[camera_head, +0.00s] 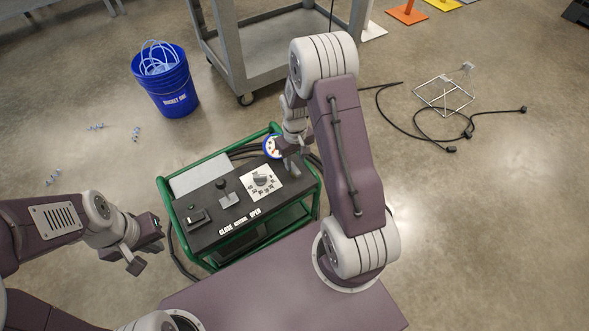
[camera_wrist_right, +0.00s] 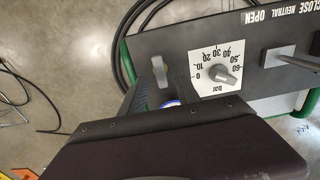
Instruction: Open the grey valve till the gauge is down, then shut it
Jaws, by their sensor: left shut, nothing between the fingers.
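A grey knob (camera_head: 261,178) sits on a white dial plate marked in bar on the cart's dark panel. It also shows in the right wrist view (camera_wrist_right: 226,76). The blue-rimmed round gauge (camera_head: 269,147) is at the panel's far edge, partly hidden by my right gripper; its needle is not readable. In the right wrist view only a blue sliver of it (camera_wrist_right: 172,103) shows. My right gripper (camera_head: 292,165) points down beside the gauge, right of the knob; its opening is unclear. My left gripper (camera_head: 146,256) is shut and empty, left of the cart.
The green-framed cart (camera_head: 164,196) carries a grey lever (camera_head: 229,199) above the CLOSE NEUTRAL OPEN label and a black switch block (camera_head: 196,217). A blue bucket (camera_head: 168,88) and grey trolley (camera_head: 222,66) stand behind. Black cables (camera_head: 400,126) lie at right.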

